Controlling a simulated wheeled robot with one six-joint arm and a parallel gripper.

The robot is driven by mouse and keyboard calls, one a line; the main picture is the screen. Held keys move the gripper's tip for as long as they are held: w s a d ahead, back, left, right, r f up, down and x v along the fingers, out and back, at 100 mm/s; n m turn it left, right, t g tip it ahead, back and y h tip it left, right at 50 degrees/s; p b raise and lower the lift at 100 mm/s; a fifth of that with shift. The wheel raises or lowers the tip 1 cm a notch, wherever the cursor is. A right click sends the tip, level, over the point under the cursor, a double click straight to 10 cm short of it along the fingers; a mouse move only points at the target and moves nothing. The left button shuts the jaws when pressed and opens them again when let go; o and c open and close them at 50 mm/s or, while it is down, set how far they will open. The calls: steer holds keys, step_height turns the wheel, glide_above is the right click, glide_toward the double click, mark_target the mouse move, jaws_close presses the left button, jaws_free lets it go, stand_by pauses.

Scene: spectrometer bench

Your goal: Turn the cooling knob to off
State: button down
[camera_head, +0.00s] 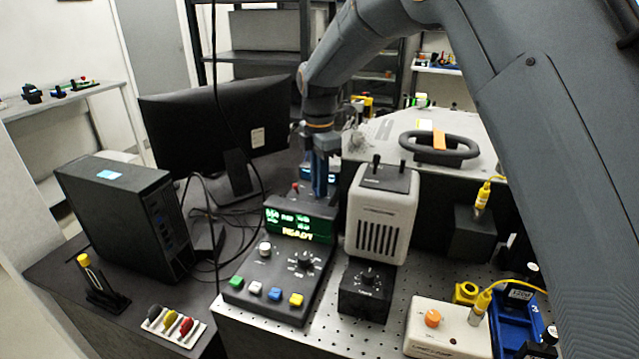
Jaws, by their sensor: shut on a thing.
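My gripper (320,185) points down behind the lit READY display (300,224) of the dark control console. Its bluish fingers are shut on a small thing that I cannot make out. A small unit with a cyan-lit face (332,177) shows partly around the fingers. I cannot tell which knob is the cooling knob, as the labels are too small to read. Knobs in view are a black one on the console (305,260), a black one on the small black box (368,278), and an orange one on the white box (432,318). My gripper is apart from these three.
A grey vented housing (382,215) stands close right of my gripper. A monitor (215,115) and a black computer tower (125,215) stand left, with loose black cables between. A black ring handle (440,147) sits on the pale cover behind. Colored buttons line the console's front.

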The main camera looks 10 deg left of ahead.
steer(key=c, duration=1.7)
jaws_free()
steer(key=shift+o, duration=0.2)
steer(key=shift+r+b, duration=0.95)
steer(key=shift+r, duration=3)
